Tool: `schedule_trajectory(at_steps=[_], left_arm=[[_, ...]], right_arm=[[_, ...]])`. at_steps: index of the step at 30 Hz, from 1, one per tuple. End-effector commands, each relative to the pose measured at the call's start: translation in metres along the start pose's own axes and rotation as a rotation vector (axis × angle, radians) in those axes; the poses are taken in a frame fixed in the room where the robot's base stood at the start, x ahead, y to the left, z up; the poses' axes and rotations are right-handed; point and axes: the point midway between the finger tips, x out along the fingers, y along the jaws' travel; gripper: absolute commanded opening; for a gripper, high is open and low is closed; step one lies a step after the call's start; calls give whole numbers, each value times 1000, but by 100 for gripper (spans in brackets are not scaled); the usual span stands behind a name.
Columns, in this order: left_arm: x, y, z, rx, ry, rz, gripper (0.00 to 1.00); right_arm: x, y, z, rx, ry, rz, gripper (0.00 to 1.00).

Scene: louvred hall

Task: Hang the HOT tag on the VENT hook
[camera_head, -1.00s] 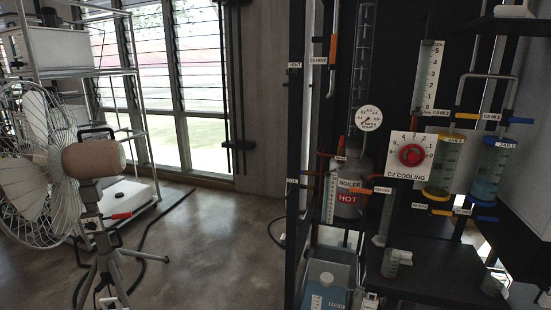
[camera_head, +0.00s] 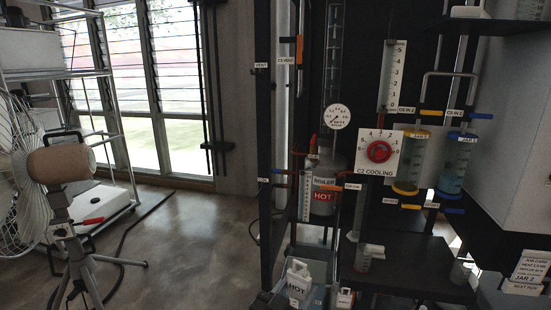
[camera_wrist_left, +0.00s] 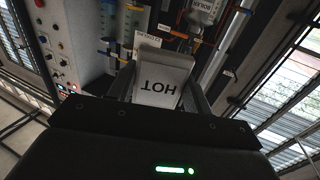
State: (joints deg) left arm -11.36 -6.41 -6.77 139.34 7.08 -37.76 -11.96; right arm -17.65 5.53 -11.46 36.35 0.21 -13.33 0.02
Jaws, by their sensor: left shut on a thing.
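The white HOT tag (camera_head: 297,283) is low in the head view, in front of the rack. In the left wrist view the tag (camera_wrist_left: 160,82) shows large, its lettering upside down. My left gripper (camera_wrist_left: 161,72) is shut on it, with one dark finger at each side. The VENT label (camera_head: 261,66) is on the dark upright at the rack's left, well above the tag. A small dark hook shape beside that label is too small to make out clearly. My right gripper is not in view.
The boiler (camera_head: 323,185), with its own red HOT label, stands behind and above the tag. The C2 COOLING panel (camera_head: 378,153) and jars are to its right. A fan (camera_head: 30,175) on a tripod stands left. Floor between fan and rack is open.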

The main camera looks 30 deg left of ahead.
Motion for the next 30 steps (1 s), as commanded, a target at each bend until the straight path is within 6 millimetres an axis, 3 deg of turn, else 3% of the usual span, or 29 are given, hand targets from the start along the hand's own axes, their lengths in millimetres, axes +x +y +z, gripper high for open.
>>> schedule_trajectory(at_steps=[4,8,15,21,27,30], left_arm=[[4,-3,-12,4,3,4,0],[18,-17,-54,9,7,20,0],[57,-80,-180,9,9,-24,0],[72,-141,-282,5,9,-145,0],[72,-190,-357,4,6,-265,0],[70,-204,-378,6,3,-303,0]], right_arm=[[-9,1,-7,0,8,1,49],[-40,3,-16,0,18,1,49],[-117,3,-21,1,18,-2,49],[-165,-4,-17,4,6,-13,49],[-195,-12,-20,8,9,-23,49],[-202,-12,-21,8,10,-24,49]])
